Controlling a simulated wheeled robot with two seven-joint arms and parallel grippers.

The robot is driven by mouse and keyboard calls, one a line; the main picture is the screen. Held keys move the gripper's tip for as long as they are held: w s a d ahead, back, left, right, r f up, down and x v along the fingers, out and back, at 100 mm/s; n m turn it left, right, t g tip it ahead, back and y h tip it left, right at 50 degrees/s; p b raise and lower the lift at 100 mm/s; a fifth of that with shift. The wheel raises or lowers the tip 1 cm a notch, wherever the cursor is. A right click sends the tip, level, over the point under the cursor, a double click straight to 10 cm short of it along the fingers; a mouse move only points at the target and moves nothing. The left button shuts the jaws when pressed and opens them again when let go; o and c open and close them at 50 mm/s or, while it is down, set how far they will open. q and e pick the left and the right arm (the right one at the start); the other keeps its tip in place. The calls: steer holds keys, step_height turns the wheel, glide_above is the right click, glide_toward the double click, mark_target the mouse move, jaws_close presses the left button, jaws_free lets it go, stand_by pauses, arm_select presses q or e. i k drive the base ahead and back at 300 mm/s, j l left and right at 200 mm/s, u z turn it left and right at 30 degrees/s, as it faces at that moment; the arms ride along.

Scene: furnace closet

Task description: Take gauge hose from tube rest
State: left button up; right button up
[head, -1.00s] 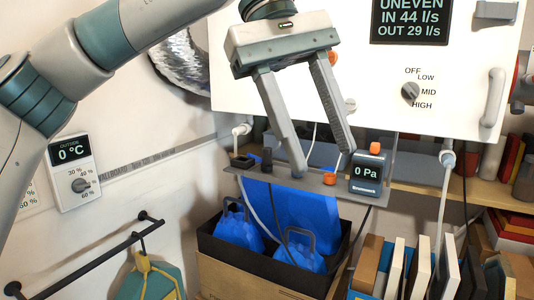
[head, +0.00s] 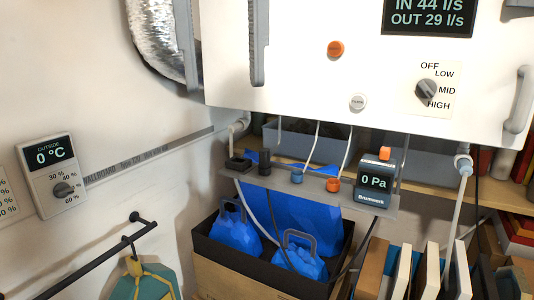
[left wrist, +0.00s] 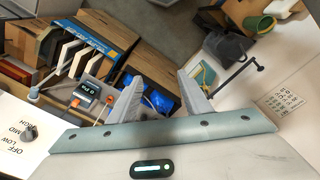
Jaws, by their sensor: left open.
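A grey ledge (head: 350,197) under the white cabinet carries a blue hose fitting (head: 297,176) and an orange hose fitting (head: 333,184), with thin pale tubes rising from near them. I cannot tell which part is the tube rest. A gauge (head: 373,181) reading 0 Pa stands at the ledge's right end; it also shows in the left wrist view (left wrist: 88,91). My left gripper (head: 225,84) is open and empty, in front of the cabinet, above and left of the fittings. Its fingers also show in the left wrist view (left wrist: 161,86). My right gripper is out of view.
The cabinet face (head: 290,75) has an orange port (head: 335,49), a white port (head: 358,102) and a dial (head: 427,90). Below the ledge stands a black bin (head: 225,252) with blue items. A rail (head: 80,260) is lower left.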

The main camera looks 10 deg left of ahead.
mark_target(265, 152)
steer(key=i, duration=1.25)
